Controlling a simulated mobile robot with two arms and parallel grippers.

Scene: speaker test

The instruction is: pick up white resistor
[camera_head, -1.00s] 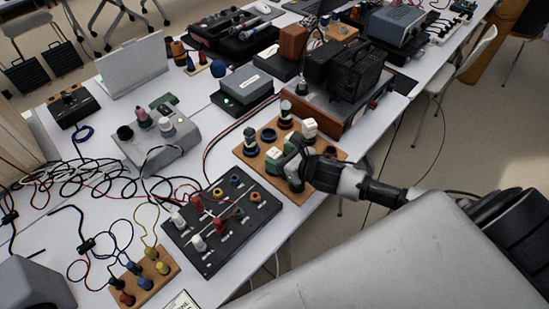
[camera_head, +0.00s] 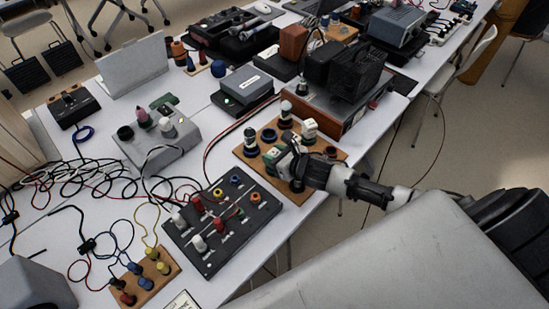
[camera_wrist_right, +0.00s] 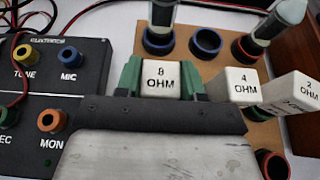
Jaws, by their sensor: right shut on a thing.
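My right gripper (camera_head: 274,157) reaches in from the right over the wooden board (camera_head: 247,159). In the right wrist view its two green fingers (camera_wrist_right: 161,82) are shut on a white resistor block marked 8 OHM (camera_wrist_right: 161,69), one finger on each side. I cannot tell whether the block touches the board. A white block marked 4 OHM (camera_wrist_right: 236,86) is close beside the right finger, and a tilted-looking one marked 2 OHM (camera_wrist_right: 293,92) is further right. A white block also shows behind the gripper in the head view (camera_head: 309,127). My left gripper is not in view.
A black panel with coloured sockets (camera_head: 243,226) lies close to the board's left. Dark bottle-like posts (camera_head: 286,112) stand at the board's far side. A wooden-cased device (camera_head: 330,112) is behind it. Loose cables (camera_head: 85,180) cover the table's left part.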

